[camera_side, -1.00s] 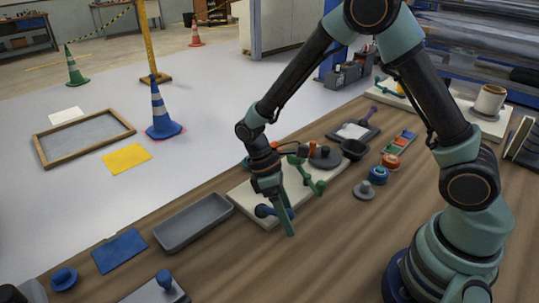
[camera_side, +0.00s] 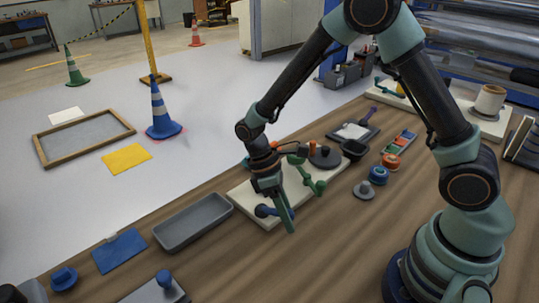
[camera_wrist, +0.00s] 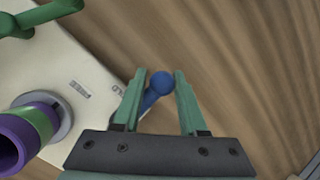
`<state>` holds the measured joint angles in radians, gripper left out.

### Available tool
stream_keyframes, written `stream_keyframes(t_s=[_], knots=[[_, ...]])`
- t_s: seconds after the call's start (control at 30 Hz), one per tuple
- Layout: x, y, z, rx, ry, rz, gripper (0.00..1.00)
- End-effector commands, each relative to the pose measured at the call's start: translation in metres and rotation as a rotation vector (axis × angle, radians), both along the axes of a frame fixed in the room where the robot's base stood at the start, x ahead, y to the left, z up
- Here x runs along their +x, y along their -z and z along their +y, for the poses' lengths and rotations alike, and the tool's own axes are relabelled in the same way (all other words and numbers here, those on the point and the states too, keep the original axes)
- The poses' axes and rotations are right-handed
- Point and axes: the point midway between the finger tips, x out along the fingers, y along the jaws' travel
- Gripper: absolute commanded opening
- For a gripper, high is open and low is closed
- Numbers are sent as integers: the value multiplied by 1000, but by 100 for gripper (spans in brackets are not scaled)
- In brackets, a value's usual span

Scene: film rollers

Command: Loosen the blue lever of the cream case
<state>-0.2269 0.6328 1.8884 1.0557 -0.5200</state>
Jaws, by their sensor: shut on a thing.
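The cream case (camera_side: 242,194) lies on the wooden bench below my gripper, and its pale top fills the left of the wrist view (camera_wrist: 95,62). The blue lever (camera_side: 263,211) is at the case's near-left end. In the wrist view the blue lever (camera_wrist: 160,84) has its round knob between my fingertips. My gripper (camera_side: 288,218) points down and is shut on the blue lever; the fingers hide part of it in the side view. A green lever (camera_side: 314,184) stands farther right on the same case.
A grey tray (camera_side: 193,222) lies just left of the case. To its right are a grey knobbed disc (camera_side: 364,190), a blue roll (camera_side: 379,175) and an orange roll (camera_side: 391,160). A purple and green roller (camera_wrist: 22,142) shows close in the wrist view. Bare bench lies in front.

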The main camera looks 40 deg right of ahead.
Motion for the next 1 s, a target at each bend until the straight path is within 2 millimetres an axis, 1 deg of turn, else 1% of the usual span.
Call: stream_keyframes(t_s=[0.73,1.0], knots=[[1,-1,1,4,-13,-1,0],[3,-1,-7,59,-101,2,0]])
